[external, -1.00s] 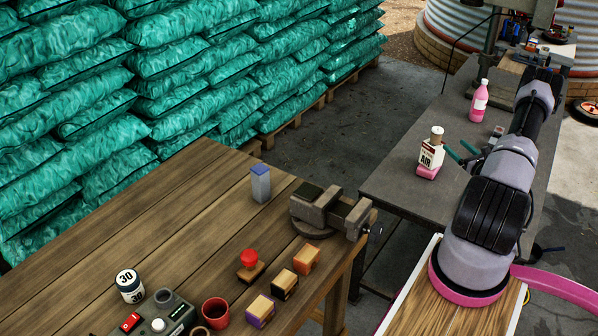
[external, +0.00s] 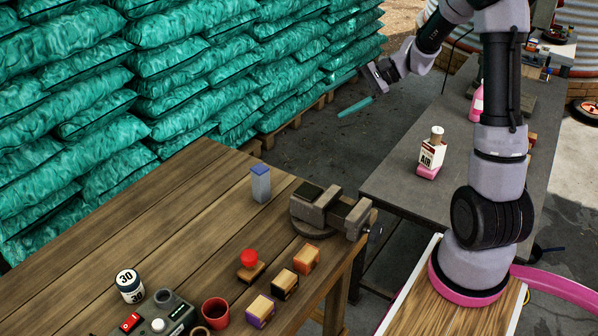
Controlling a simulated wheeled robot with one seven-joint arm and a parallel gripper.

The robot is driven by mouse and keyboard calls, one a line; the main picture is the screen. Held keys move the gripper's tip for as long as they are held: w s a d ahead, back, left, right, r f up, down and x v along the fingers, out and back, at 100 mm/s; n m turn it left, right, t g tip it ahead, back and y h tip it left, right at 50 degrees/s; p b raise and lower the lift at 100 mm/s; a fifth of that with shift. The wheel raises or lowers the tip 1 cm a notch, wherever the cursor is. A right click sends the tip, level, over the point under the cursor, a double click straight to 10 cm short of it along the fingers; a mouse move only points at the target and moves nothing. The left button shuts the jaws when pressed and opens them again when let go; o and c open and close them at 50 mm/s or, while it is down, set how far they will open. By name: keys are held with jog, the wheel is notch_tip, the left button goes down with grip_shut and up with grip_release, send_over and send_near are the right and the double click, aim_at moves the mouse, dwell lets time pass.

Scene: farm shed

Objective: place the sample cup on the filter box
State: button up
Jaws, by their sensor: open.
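The filter box, a white box lettered AIR (external: 432,155) with a pink lower part, stands upright on the dark grey bench. A small tan and white cylinder (external: 437,134) rests on top of it, and I take it for the sample cup, though it is small in the view. My gripper (external: 341,97), with teal fingers, is open and empty. It is up and to the left of the box, over the gap between the bench and the teal sacks, well clear of both things.
The grey bench (external: 400,188) also holds a pink bottle (external: 477,103) behind the box. The wooden table (external: 150,220) carries a vise (external: 328,212), a blue-topped block (external: 260,184), a red cup (external: 215,312), a jar marked 30 (external: 130,286) and several small blocks and stamps.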

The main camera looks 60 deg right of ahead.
jog(key=s+a+r+n+g+h, duration=0.1)
jog(key=s+a+r+n+g, duration=0.25)
jog(key=a, duration=0.55)
jog(key=s+a+r+n+g+h, duration=0.1)
jog(key=s+a+r+n+h, duration=0.15)
jog(key=s+a+n, duration=0.45)
jog(key=s+a+r+n+t+h, duration=0.2)
jog(key=s+a+r+n, duration=0.3)
jog(key=s, duration=0.4)
jog(key=shift+s+a+t+h, duration=0.35)
jog(key=shift+a+t, duration=0.1)
jog(key=shift+a, duration=0.3)
